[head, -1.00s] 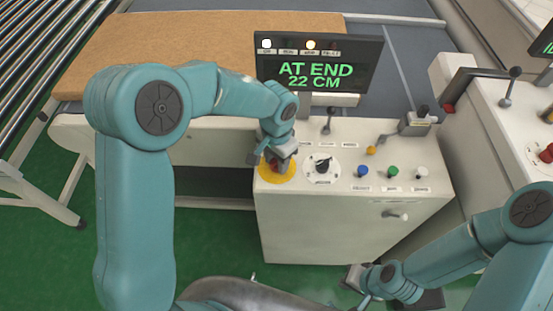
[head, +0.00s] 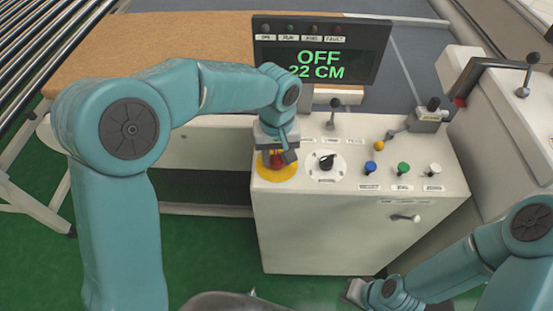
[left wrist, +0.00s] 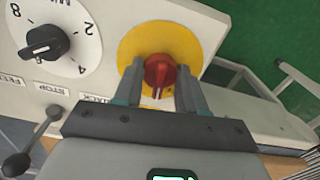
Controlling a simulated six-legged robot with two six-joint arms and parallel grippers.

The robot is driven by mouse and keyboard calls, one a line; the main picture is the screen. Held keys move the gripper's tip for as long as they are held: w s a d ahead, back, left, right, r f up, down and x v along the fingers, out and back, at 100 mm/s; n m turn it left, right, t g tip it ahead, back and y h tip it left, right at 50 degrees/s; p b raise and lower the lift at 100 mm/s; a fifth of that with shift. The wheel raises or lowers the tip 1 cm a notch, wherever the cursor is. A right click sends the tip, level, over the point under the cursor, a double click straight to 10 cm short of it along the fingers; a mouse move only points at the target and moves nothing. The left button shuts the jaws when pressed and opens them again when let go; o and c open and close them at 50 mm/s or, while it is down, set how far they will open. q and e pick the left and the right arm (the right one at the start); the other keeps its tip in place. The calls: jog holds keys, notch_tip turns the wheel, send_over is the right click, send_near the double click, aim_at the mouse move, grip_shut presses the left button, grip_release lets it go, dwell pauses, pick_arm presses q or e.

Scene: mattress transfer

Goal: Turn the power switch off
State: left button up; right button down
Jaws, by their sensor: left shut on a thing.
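The power switch is a red rotary knob (left wrist: 160,74) on a round yellow plate (left wrist: 142,40) at the left of the white control console (head: 330,235). In the left wrist view my left gripper (left wrist: 160,88) has its fingers on both sides of the knob, shut on it. In the head view my left gripper (head: 277,150) hides part of the knob. The display (head: 320,54) above the console reads "OFF" and "22 CM", and its indicator lamps are dark. My right gripper (head: 352,292) is low at the front right, away from the console; its fingers are too small to judge.
A black dial (head: 327,161) sits beside the yellow plate. Blue (head: 370,168), green (head: 403,169) and white (head: 434,169) buttons follow to the right. Levers stand at the console's back. A tan mattress (head: 170,45) lies behind on the conveyor. A second console (head: 500,110) stands right.

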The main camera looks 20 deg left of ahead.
aim_at(276, 156)
pick_arm(q)
jog(key=n+b, duration=0.1)
jog(key=n, duration=0.2)
jog(key=shift+n, duration=0.3)
jog(key=shift+w+n+b, duration=0.1)
jog(key=shift+n+b, duration=0.75)
jog(key=shift+n, duration=1.05)
jog(key=o, duration=1.1)
jog(key=shift+a, duration=0.1)
jog(key=shift+c, duration=0.2)
jog(key=shift+r, duration=0.1)
notch_tip(276, 156, up, 16)
jog(key=p, duration=0.2)
